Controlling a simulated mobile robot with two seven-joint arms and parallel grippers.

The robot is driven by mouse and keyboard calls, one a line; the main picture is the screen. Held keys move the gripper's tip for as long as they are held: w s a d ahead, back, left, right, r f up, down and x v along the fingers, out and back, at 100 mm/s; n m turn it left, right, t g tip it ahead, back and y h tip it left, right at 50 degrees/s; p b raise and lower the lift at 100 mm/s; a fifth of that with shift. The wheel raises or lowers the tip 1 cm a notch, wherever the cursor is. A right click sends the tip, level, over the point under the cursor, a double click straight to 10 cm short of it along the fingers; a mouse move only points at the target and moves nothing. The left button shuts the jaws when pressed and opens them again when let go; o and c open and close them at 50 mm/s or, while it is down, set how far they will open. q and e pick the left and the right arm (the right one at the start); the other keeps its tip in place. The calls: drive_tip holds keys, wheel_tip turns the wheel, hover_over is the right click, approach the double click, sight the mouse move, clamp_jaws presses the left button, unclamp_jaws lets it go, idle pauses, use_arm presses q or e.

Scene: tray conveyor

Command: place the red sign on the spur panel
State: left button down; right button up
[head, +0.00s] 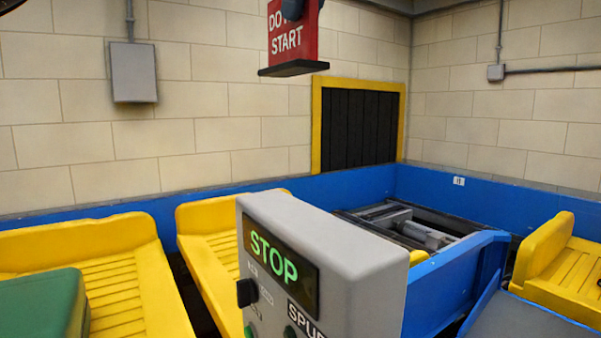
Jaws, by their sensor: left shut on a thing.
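The red sign (291,45) hangs in the air at the top centre. Its white letters read "DO" (the rest covered or cut off) and "START", and it has a dark flat base. My left gripper (293,9) is shut on the sign at its upper part; most of the gripper is cut off by the top edge. The spur panel (355,240) is a grey box at the lower centre, with a green lit "STOP" display and a partly visible "SPUR" label. The sign is well above the panel in the picture and apart from it. My right gripper is not in view.
Yellow slatted trays (120,285) stand at the left and another (560,260) at the right. A green object (40,305) sits at lower left. A blue conveyor wall (350,186) runs behind, with a dark yellow-framed hatch (358,125). The panel's grey top is clear.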

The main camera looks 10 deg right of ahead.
sight(300, 65)
use_arm(q)
wheel_tip(300, 65, down, 8)
drive_tip(key=shift+a+r+b, duration=0.1)
drive_tip(key=shift+r+b, duration=0.05)
drive_tip(key=shift+b, duration=0.65)
drive_tip(key=shift+f, duration=5.35)
drive_tip(key=shift+w+f, duration=0.1)
drive_tip(key=shift+f, duration=0.3)
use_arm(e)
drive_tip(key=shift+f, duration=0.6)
use_arm(q)
drive_tip(key=shift+f, duration=0.1)
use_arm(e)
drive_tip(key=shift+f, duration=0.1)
use_arm(q)
drive_tip(key=c, duration=1.2)
unclamp_jaws()
drive_tip(key=shift+o, duration=0.4)
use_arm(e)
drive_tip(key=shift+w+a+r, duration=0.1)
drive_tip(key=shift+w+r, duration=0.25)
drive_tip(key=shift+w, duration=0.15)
